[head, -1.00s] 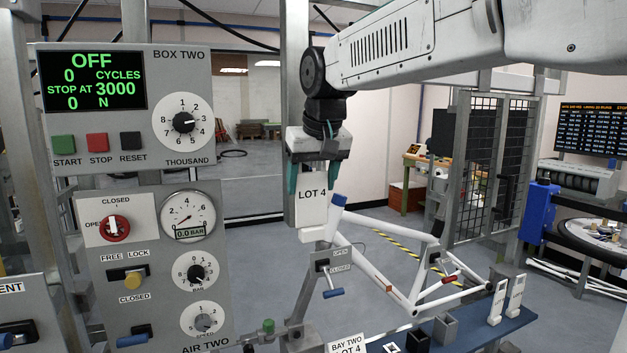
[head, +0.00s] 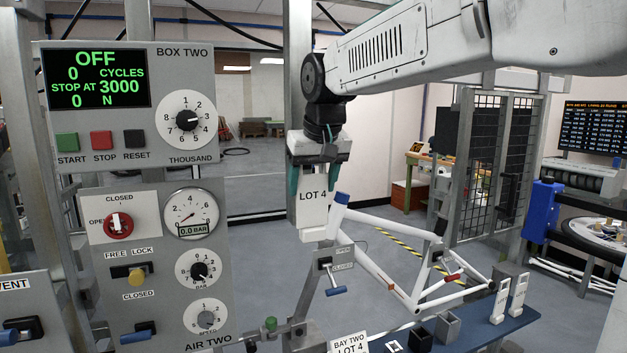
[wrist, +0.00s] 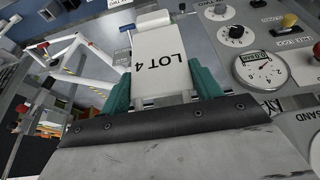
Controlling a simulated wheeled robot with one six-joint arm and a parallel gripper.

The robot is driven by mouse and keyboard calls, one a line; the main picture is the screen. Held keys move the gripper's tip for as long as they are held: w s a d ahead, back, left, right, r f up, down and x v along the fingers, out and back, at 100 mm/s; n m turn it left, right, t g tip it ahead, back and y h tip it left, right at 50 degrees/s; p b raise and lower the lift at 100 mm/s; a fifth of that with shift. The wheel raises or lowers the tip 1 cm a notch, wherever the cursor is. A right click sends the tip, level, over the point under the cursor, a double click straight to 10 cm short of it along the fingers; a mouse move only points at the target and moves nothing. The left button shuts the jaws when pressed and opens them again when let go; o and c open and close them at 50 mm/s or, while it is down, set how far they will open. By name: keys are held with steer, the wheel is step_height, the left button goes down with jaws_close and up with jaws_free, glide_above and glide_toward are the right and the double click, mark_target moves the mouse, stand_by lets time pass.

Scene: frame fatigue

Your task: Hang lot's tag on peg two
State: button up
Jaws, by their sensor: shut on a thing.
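A white tag reading LOT 4 (head: 313,212) hangs upright between the green fingers of my gripper (head: 314,182) in the head view. My gripper is shut on it near the tag's upper part. In the wrist view the same tag (wrist: 160,65) lies between the two green fingers (wrist: 163,90). The tag is in front of a grey metal post (head: 298,120). I cannot make out a peg behind it, nor whether the tag touches the post.
The box two panel (head: 130,100) and the air two panel (head: 150,265) stand left. A white bicycle frame (head: 385,265) is right of the tag. A valve with a blue lever (head: 335,275) sits below. A blue bench (head: 480,330) holds two white tags (head: 508,300).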

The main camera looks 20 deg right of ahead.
stand_by(0.4)
steer(key=o, duration=0.8)
steer(key=shift+o, duration=0.2)
steer(key=shift+r, duration=0.1)
steer(key=v, duration=0.8)
steer(key=s+d+f+g, duration=0.1)
steer(key=s+f, duration=1.1)
steer(key=s, duration=0.2)
steer(key=s+d+f+g, duration=0.2)
steer(key=s+f, duration=0.9)
steer(key=s, duration=0.3)
steer(key=shift+s+f, duration=0.35)
steer(key=shift+f, duration=0.05)
